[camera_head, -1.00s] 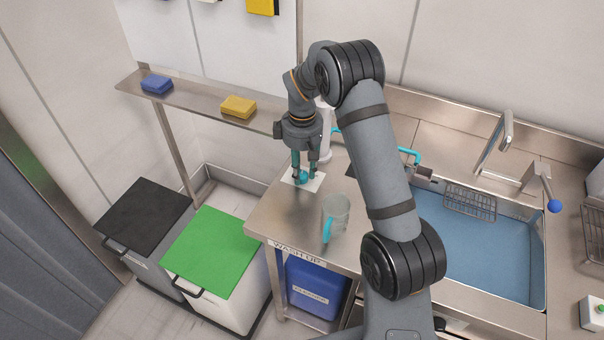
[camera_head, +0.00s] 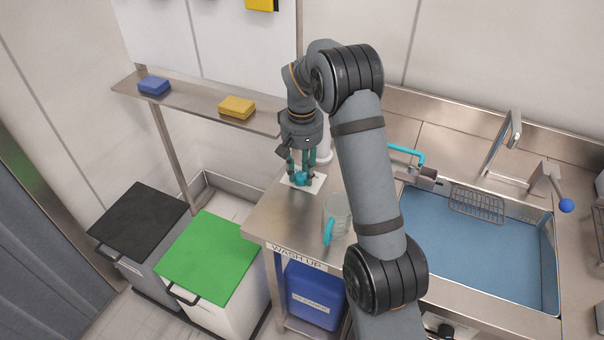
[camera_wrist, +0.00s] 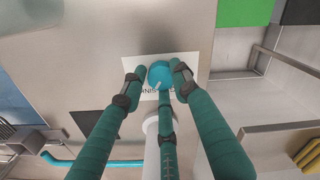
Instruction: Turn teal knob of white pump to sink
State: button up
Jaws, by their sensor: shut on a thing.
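The teal knob (camera_head: 300,179) sits on a white plate (camera_head: 317,184) on the steel counter, near its left end. It also shows in the wrist view (camera_wrist: 160,74), with a pale pointer mark on it and partly covered lettering on the plate. My gripper (camera_head: 301,174) points down with its teal fingers closed around the knob; in the wrist view the fingertips (camera_wrist: 162,78) press at its sides. The white pump (camera_head: 324,148) stands just behind the knob, mostly hidden by my gripper and arm; its white column (camera_wrist: 152,135) shows behind a finger.
A clear jug with a teal handle (camera_head: 328,230) stands on the counter to the right of the knob. The blue sink (camera_head: 490,250) with a tap lies further right. Green-lidded (camera_head: 208,258) and black-lidded (camera_head: 138,218) bins stand left. Sponges (camera_head: 237,107) lie on the shelf.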

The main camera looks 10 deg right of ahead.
aim_at(302, 176)
jog(key=shift+s+a+f+m, duration=0.15)
jog(key=shift+s+m, duration=0.1)
jog(key=shift+m, duration=0.15)
jog(key=o, duration=1.1)
jog(key=shift+o, duration=0.2)
jog(key=shift+w, duration=0.1)
jog(key=shift+w+r, duration=0.15)
jog(key=shift+r, duration=0.55)
notch_tip(302, 176, up, 11)
jog(key=shift+f, duration=0.1)
